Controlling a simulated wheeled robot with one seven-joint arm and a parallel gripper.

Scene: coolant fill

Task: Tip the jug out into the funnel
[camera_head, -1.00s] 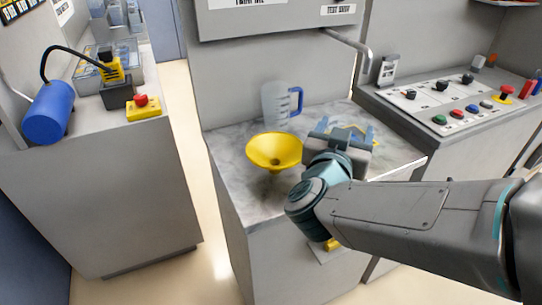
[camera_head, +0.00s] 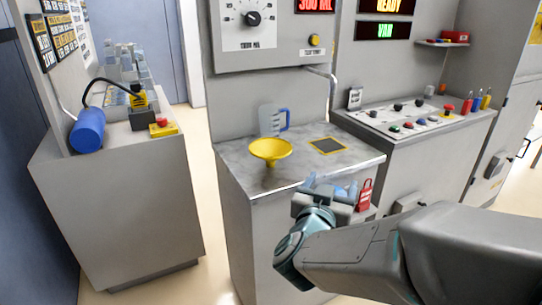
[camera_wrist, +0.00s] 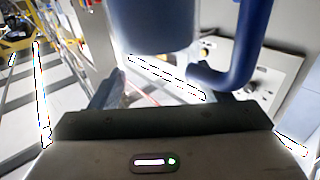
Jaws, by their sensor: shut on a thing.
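A vessel with a blue handle, which I take for the jug (camera_wrist: 155,25), fills the top of the wrist view, close in front of my jaws, its upper part cut off. In the head view my gripper (camera_head: 332,190) is at the counter's front edge, with pale blue shapes at its jaws. It is shut on the jug; the contact is not clear. The yellow funnel (camera_head: 270,150) stands on the counter, left of and beyond my gripper. A similar clear jug with a blue handle (camera_head: 271,120) stands behind the funnel. Liquid inside the held jug cannot be made out.
The counter (camera_head: 300,165) has a dark yellow-edged pad (camera_head: 328,146) and a spout (camera_head: 333,85) above it. A red tag (camera_head: 364,194) is right of my gripper. A knob panel (camera_head: 412,118) is at right. A bench with a blue cylinder (camera_head: 88,130) is at left.

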